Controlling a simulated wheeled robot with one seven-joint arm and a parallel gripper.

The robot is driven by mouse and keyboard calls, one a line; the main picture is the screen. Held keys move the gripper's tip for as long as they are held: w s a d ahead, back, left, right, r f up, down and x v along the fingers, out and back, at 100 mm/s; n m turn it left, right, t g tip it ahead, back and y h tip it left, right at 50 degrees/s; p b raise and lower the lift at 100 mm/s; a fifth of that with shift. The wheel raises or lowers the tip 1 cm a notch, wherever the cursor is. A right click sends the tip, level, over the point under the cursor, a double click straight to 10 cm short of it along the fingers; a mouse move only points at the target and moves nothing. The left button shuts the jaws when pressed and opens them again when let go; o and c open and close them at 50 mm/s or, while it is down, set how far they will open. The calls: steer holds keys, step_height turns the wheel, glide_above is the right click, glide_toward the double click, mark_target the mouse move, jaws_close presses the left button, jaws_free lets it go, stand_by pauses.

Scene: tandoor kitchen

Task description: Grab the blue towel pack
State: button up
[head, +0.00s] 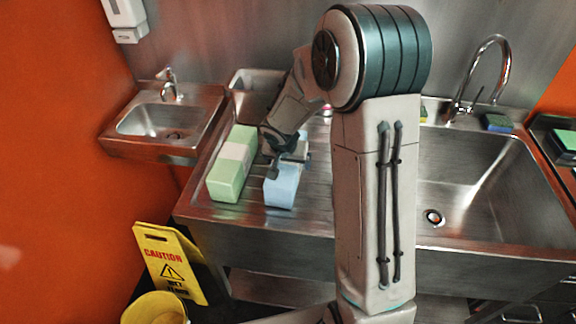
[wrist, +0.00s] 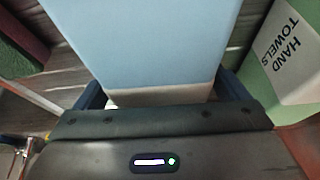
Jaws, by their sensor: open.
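The blue towel pack (head: 281,190) stands on the ribbed steel drainboard, to the right of a green pack. In the wrist view the blue pack (wrist: 150,40) fills the upper middle, with a pale band near its lower end. My gripper (head: 287,158) is at the upper part of the blue pack in the head view. In the wrist view my gripper (wrist: 165,92) is open, with one dark finger on each side of the pack. I cannot tell whether the fingers touch it.
The green pack (head: 229,178), marked "HAND TOWELS" in the wrist view (wrist: 296,45), stands close on the left. A large sink basin (head: 470,190) is on the right. A small hand sink (head: 155,120) is on the left wall. A yellow caution sign (head: 170,262) stands on the floor.

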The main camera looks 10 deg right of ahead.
steer(key=c, duration=1.3)
steer(key=shift+o, duration=0.2)
steer(key=shift+r, duration=0.1)
